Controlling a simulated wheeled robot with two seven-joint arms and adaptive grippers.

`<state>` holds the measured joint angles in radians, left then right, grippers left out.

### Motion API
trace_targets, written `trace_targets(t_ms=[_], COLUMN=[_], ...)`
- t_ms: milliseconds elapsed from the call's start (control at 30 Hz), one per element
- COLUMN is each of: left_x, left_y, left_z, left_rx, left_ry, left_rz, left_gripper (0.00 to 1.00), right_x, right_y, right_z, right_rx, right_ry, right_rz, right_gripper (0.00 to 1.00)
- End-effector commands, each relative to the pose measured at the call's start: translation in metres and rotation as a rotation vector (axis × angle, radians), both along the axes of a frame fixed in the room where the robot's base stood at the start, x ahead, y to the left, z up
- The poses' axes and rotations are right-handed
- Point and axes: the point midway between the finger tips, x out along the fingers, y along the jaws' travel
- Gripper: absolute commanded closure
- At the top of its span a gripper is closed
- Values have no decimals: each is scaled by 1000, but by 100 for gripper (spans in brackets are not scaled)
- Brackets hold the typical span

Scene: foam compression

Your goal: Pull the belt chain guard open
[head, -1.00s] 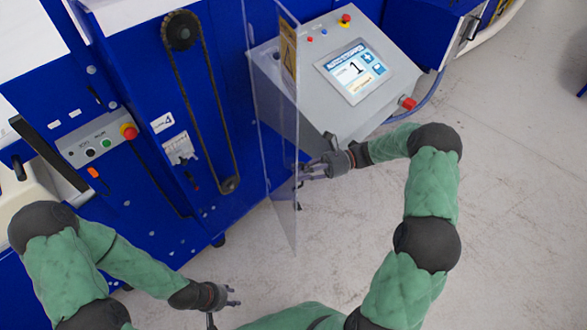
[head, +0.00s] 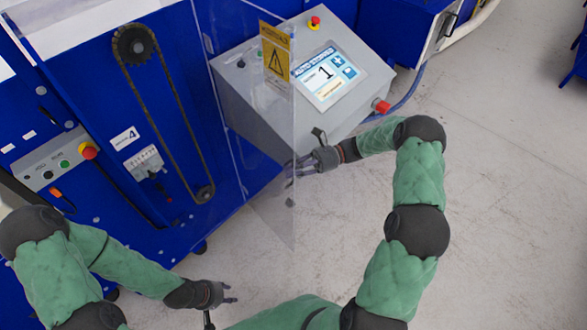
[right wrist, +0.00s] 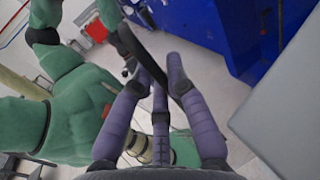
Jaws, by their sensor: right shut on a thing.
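The belt chain guard (head: 262,190) is a clear panel with a yellow warning label (head: 275,57). In the head view it stands swung out from the blue machine, beside the exposed chain (head: 165,115) and its two sprockets. My right gripper (head: 301,168) is at the guard's free edge, on its lower part. In the right wrist view its purple fingers (right wrist: 165,80) close around a dark bar (right wrist: 140,52), which looks like the guard's handle. The exact contact is partly hidden. My left gripper (head: 229,293) is empty, fingers apart, low over the floor and away from the guard.
A grey control console (head: 255,100) with a screen and red buttons stands close behind the guard. A switch panel (head: 62,160) is on the machine's left. The grey floor (head: 490,220) to the right is clear.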

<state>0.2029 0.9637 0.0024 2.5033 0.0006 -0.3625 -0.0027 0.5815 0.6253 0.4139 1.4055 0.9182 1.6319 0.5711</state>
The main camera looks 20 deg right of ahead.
Motion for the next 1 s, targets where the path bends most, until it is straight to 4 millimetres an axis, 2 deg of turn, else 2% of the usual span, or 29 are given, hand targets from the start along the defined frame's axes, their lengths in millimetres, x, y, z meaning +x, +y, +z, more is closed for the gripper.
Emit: trace_targets(t_ms=[67,100,133,567,733,1000], left_x=[0,0,0,0,0,0], left_y=[0,0,0,0,0,0], left_z=[0,0,0,0,0,0], left_rx=[0,0,0,0,0,0], left_ry=[0,0,0,0,0,0], left_rz=[0,0,0,0,0,0], left_gripper=[60,60,60,60,60,60], right_x=[-1,-1,-1,0,0,-1], right_y=[0,0,0,-6,-30,-84], right_z=[0,0,0,0,0,-1], right_rx=[-1,-1,-1,-1,-2,-2], right_ry=[1,1,1,0,-2,0], right_rz=[2,2,2,0,-3,-2], right_gripper=[100,79,73,73,73,73])
